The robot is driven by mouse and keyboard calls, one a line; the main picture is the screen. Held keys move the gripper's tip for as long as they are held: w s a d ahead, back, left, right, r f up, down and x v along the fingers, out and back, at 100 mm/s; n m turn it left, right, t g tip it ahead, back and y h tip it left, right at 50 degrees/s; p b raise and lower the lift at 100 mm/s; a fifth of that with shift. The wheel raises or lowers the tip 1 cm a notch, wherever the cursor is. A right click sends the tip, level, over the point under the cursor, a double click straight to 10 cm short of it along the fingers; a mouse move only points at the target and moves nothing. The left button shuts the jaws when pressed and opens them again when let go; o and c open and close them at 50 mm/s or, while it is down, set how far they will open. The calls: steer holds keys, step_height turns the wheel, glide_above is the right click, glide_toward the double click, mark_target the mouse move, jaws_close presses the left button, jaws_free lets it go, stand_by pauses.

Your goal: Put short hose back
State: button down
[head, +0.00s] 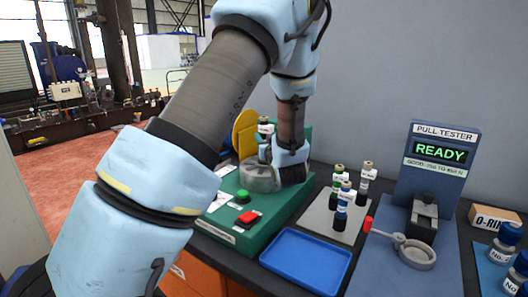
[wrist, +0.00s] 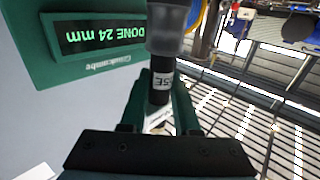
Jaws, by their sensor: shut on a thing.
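A short dark hose (wrist: 160,88) with a white label stands between the fingers of my gripper (wrist: 160,120) in the wrist view. The gripper is shut on it. The label's lettering is only partly readable. A grey cylindrical part covers the hose's other end in that view. In the head view a hose with a tan end (head: 265,130) rises beside my dark gripper (head: 291,172), at the clear round holder (head: 259,178) of the green machine (head: 262,214). My gripper and arm hide part of the machine. Its display (wrist: 102,28) reads "DONE 24 mm".
Several similar hoses (head: 341,214) stand on a grey plate (head: 318,212) right of the machine. A blue tray (head: 305,262) lies in front. The pull tester (head: 440,170) reads "READY". An O-ring box (head: 493,216) and blue-capped jars (head: 505,240) are at the far right.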

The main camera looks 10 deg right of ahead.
steer(key=shift+f+p, duration=0.45)
steer(key=shift+f, duration=1.6)
steer(key=shift+f, duration=0.1)
steer(key=shift+f, duration=0.15)
steer(key=c, duration=0.6)
jaws_free()
steer(key=shift+c, duration=0.2)
